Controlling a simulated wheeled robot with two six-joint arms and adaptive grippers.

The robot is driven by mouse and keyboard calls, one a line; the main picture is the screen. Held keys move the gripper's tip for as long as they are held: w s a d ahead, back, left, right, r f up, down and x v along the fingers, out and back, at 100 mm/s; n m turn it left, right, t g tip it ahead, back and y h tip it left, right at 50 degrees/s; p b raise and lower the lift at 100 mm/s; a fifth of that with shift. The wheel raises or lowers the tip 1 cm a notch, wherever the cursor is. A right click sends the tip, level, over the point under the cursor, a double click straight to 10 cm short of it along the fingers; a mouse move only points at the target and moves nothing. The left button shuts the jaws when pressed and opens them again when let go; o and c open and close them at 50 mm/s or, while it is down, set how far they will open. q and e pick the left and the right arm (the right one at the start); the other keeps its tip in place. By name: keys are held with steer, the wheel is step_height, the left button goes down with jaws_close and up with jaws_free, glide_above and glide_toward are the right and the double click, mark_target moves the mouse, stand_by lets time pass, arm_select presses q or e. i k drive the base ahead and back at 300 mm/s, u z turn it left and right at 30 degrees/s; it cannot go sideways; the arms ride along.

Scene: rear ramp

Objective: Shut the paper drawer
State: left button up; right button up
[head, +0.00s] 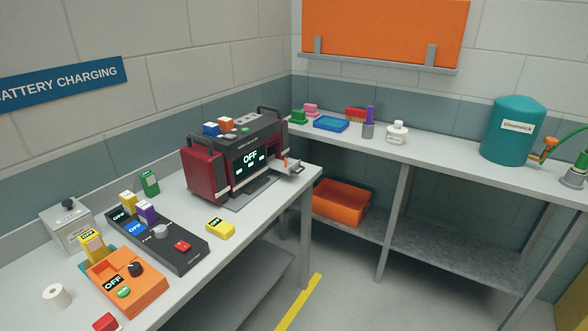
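A dark machine (245,155) with red ends and a screen reading "OFF" stands on the left bench near its far corner. A small light-grey drawer-like part (296,168) sticks out from the machine's right end, with a bit of orange on it. It looks like the open paper drawer, but it is too small to be certain. Neither of my grippers is in view.
The left bench (175,196) holds a black charger (185,253), an orange charger (148,294), a loose yellow battery (220,228) and a white roll (57,297). A right bench carries a teal tank (513,130). An orange bin (340,201) sits below. Floor between is clear.

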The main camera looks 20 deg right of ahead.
mark_target(289, 168)
steer(key=u, duration=0.05)
steer(key=k, duration=0.6)
steer(key=z, duration=0.65)
steer(key=i, duration=0.65)
steer(key=z, duration=0.4)
steer(key=i, duration=1.1)
steer(key=u, duration=0.45)
